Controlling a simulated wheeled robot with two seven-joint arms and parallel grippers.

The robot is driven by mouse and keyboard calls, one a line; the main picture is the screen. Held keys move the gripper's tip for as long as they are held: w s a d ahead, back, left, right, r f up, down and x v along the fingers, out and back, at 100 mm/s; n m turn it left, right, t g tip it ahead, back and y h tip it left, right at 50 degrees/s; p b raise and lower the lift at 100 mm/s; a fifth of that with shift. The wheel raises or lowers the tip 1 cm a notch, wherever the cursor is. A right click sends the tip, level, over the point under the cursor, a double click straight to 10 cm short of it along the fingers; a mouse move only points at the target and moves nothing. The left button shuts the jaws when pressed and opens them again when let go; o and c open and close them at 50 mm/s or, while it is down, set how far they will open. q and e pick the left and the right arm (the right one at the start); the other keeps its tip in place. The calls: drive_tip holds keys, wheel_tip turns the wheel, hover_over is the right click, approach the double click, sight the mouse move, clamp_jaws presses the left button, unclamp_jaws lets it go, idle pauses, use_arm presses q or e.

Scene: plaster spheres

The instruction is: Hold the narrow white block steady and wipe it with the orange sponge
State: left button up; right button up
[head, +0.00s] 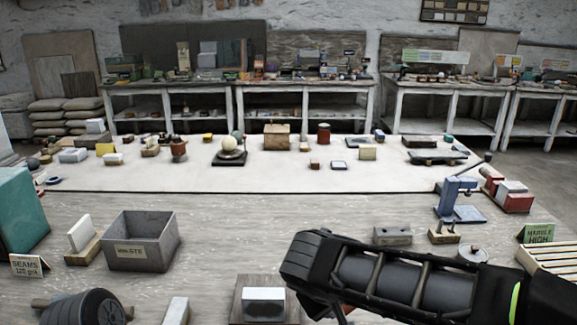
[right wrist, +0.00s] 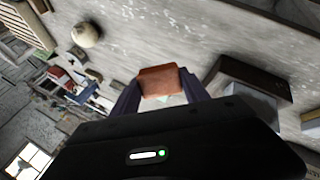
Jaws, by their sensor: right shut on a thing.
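In the right wrist view, my right gripper (right wrist: 161,92) is shut on the orange-brown sponge (right wrist: 158,79), which sits between its two dark fingers. A narrow pale block (head: 176,311) is farther left; I cannot tell which is meant. My left gripper is out of view.
A grey box (head: 141,253) and a white block leaning on a wooden stand (head: 83,249) are at the left. A grey holed block (head: 392,236), a round lidded pot (head: 473,254) and a blue tool (head: 456,200) are beyond my right arm.

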drive_tip(key=s+a+f+n+t+y+b, duration=0.2)
drive_tip(key=s+a+f+n+t+b, duration=0.15)
drive_tip(key=a+n+t+b, duration=0.55)
drive_tip(key=s+a+f+n+t+y+b, duration=0.25)
drive_tip(key=s+a+n+b, duration=0.2)
drive_tip(key=a+b, duration=0.6)
drive_tip(key=shift+m+t+h, duration=0.25)
drive_tip(key=shift+m+h, duration=0.1)
drive_tip(key=w+d+b, duration=0.1)
drive_tip(key=w+b, duration=0.1)
drive_tip(key=w, duration=0.1)
drive_tip(key=w+d+b, duration=0.1)
drive_tip(key=shift+w+d+r, duration=0.3)
drive_tip(key=shift+d, duration=0.05)
idle(0.4)
